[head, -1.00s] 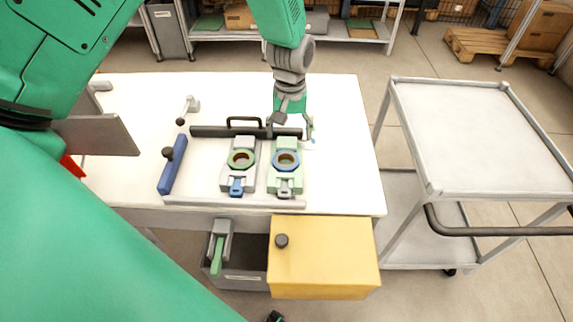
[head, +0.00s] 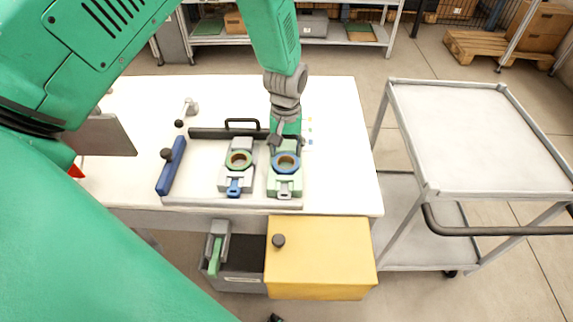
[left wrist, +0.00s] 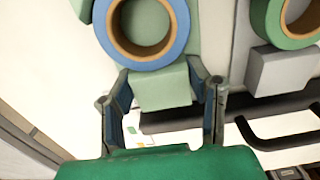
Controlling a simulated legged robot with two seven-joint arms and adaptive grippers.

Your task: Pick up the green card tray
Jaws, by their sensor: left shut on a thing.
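The green card tray (head: 285,186) is a pale green holder on the white table, with a blue-rimmed reel (head: 286,162) on it and a grey clip at its near end. It also shows in the left wrist view (left wrist: 163,90), with the reel (left wrist: 104,30) above. My left gripper (head: 286,141) is at the tray's far end. In the left wrist view its two fingers (left wrist: 165,98) stand on either side of the tray's pale green end block, shut on it. The tray appears still in its place beside the grey tray. My right gripper is not in view.
A grey tray (head: 227,184) with a green reel stands close to the left. A black handled bar (head: 215,133) runs behind, and a blue bar (head: 171,168) lies left. A yellow box (head: 320,260) is below the table edge; a grey cart (head: 480,130) stands right.

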